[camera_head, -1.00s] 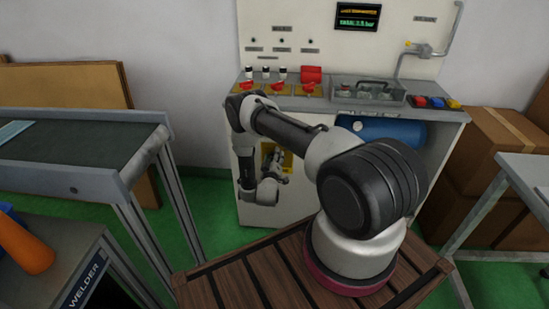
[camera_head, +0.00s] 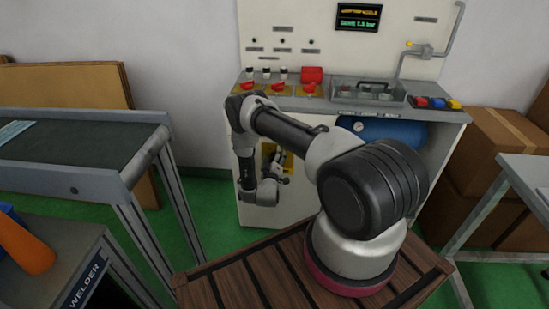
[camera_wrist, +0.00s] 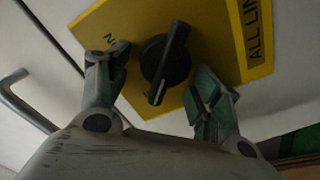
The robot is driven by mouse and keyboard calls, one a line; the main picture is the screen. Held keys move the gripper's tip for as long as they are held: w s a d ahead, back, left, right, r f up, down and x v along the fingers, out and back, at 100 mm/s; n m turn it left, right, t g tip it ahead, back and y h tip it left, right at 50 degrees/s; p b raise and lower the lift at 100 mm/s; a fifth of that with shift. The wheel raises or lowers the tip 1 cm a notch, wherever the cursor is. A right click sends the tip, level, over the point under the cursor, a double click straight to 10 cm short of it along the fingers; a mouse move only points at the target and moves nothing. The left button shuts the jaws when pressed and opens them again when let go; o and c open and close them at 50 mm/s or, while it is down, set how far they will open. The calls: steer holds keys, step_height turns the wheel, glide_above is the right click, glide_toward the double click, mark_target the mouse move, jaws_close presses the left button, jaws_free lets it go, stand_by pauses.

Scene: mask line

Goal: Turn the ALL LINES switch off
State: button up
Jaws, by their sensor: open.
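The ALL LINES switch is a black rotary knob (camera_wrist: 167,62) on a yellow plate (camera_wrist: 215,30), seen close in the wrist view. The visible lettering reads "ALL LIN", cut off by the frame edge. The knob's bar is slanted, with a white mark at its lower end. My gripper (camera_wrist: 160,66) is open, with one finger on each side of the knob and visible gaps between. In the head view my gripper (camera_head: 277,162) is at the white cabinet front, partly covering the yellow plate (camera_head: 288,158).
Red valve handles (camera_head: 278,87) and a grey tray (camera_head: 368,94) are on the cabinet top above. A blue tank (camera_head: 385,130) sits in the cabinet's right opening. A conveyor (camera_head: 80,145) stands at left. A metal handle (camera_wrist: 22,98) is left of the plate.

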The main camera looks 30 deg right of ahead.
steer(key=v, duration=1.1)
steer(key=shift+s+a, duration=0.25)
steer(key=shift+s, duration=0.05)
